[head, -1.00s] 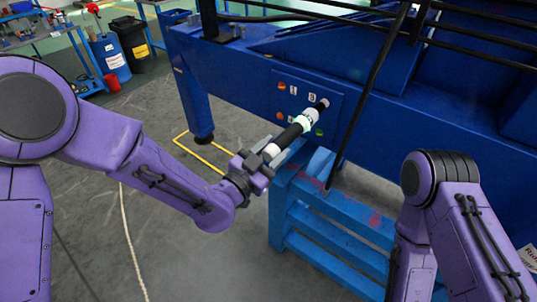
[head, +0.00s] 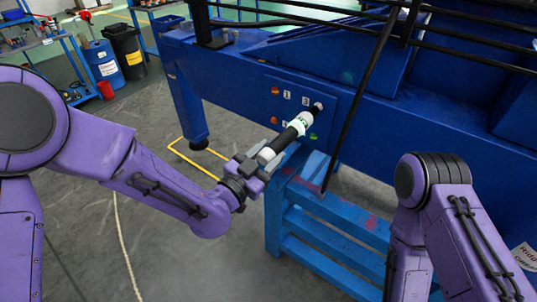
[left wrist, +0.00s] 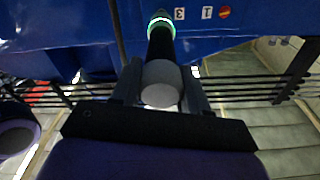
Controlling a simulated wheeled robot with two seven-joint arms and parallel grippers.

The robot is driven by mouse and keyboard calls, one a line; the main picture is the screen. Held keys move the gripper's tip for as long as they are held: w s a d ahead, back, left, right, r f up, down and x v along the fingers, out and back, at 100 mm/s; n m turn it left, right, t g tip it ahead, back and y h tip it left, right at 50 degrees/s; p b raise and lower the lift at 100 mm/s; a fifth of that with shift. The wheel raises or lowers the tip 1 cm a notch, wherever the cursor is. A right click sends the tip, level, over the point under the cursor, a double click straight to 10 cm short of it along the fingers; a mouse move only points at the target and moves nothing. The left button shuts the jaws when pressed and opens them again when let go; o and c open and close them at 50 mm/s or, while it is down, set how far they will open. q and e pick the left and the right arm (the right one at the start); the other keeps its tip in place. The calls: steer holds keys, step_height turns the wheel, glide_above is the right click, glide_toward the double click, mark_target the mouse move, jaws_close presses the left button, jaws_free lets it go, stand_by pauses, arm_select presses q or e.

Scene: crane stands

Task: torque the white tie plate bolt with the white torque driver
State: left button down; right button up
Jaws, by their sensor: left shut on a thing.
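The white torque driver (head: 297,126) has a white rear end, a black grip and a white collar with a green-lit ring. My left gripper (head: 264,162) is shut on its rear part. The driver slants up and right to the blue tie plate (head: 330,112). Its tip is at the plate's upper right, beside the label 3. It hides the bolt there, so contact and bolt colour cannot be told. An orange bolt (head: 275,90) and a green bolt (head: 314,136) show on the plate. In the left wrist view the driver's round end (left wrist: 161,84) sits between the fingers. My right gripper is out of view.
A blue step stand (head: 330,205) stands under the large blue beam (head: 222,75). A thin black bar (head: 350,125) slants down just right of the driver. A blue drum (head: 103,62) and a black bin (head: 128,50) stand far left.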

arm_select(q)
steer(key=shift+x, duration=0.95)
steer(key=shift+w+r+b, duration=0.1)
steer(key=shift+b, duration=0.9)
stand_by(3.4)
steer(key=shift+w+d, duration=0.1)
stand_by(1.3)
stand_by(0.4)
